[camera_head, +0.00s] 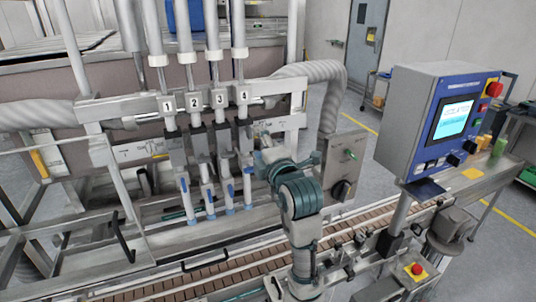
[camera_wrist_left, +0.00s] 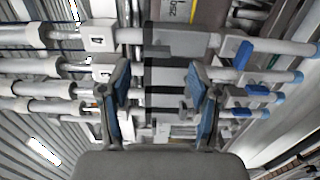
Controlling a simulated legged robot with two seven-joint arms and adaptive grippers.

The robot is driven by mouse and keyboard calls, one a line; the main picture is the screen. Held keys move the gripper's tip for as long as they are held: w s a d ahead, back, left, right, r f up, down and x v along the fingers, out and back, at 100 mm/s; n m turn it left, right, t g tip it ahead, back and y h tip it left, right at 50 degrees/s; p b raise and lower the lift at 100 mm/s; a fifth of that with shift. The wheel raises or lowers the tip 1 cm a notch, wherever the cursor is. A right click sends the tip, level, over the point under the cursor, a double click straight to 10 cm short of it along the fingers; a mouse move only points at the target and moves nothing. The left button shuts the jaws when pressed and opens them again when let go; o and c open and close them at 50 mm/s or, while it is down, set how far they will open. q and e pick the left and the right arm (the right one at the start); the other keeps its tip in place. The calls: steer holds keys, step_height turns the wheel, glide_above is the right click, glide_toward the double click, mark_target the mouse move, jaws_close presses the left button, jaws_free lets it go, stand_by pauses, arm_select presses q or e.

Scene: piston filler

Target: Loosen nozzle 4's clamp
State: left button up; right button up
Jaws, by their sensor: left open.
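Nozzle 4 (camera_head: 247,185) is the rightmost of the numbered filling nozzles in the head view, under the label 4 plate (camera_head: 242,96). It hangs upright, with a dark clamp block (camera_head: 243,133) partway up. In the left wrist view the nozzles lie sideways, and the 4 plate (camera_wrist_left: 97,41) is at the upper left. Nozzle 4's grey block (camera_wrist_left: 180,42) lies beyond the fingers, with a blue lever (camera_wrist_left: 243,54) to its right. My left gripper (camera_head: 262,160) is just right of nozzle 4. Its blue-padded fingers (camera_wrist_left: 160,85) are spread and hold nothing. Contact with the clamp cannot be told.
Nozzles 1 to 3 hang close to the left of nozzle 4. A conveyor (camera_head: 190,283) runs below. A grey box with a black knob (camera_head: 342,190) and a thick hose (camera_head: 310,70) are at the right. A blue control panel (camera_head: 440,120) stands further right.

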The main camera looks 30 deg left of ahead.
arm_select(q)
steer(key=v, duration=0.6)
steer(key=shift+w+f, duration=0.1)
steer(key=shift+f, duration=0.05)
